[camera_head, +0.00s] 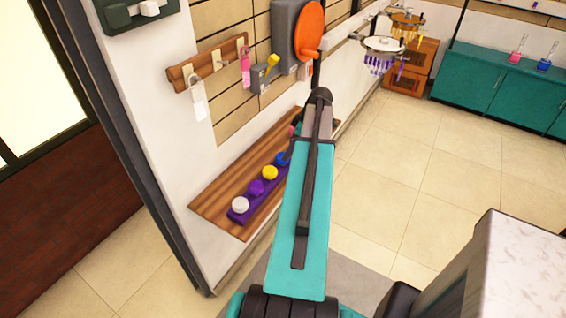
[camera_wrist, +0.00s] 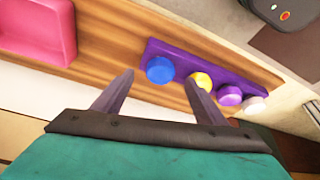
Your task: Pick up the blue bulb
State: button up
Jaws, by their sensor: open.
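The blue bulb (camera_wrist: 160,69) sits at the near-left end of a purple holder (camera_wrist: 217,58) in the wrist view. In the head view the blue bulb (camera_head: 282,159) is partly hidden beside my arm. My gripper (camera_wrist: 160,82) is open and empty, its two fingers pointing toward the shelf. The blue bulb shows between the fingertips, closer to the middle; I cannot tell how far beyond them it is. In the head view my gripper is hidden behind the arm.
A yellow bulb (camera_head: 270,172), a purple bulb (camera_head: 256,187) and a white bulb (camera_head: 240,204) share the holder. It lies on a wooden wall shelf (camera_head: 215,205). A pink tray (camera_wrist: 38,28) is on the shelf too. Hooks with hanging items (camera_head: 208,70) are above. Open floor (camera_head: 400,170) lies to the right.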

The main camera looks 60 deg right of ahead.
jog(key=shift+f, duration=0.1)
jog(key=shift+p+x, duration=0.95)
jog(key=shift+x, duration=0.15)
jog(key=shift+p+x, duration=0.5)
jog(key=shift+x, duration=0.9)
jog(key=shift+w+a, duration=0.1)
jog(key=c, duration=1.1)
jog(key=shift+c, duration=0.2)
jog(key=shift+r, duration=0.2)
jog(key=shift+r+b, duration=1.05)
jog(key=shift+r, duration=0.35)
jog(key=s+d+r+b, duration=0.1)
jog(key=s+b, duration=0.1)
jog(key=s, duration=0.5)
jog(key=s+d+r+b, duration=0.1)
jog(key=s+d+b, duration=0.1)
jog(key=s, duration=0.6)
jog(key=shift+s+d+b, duration=0.3)
jog(key=shift+b, duration=0.35)
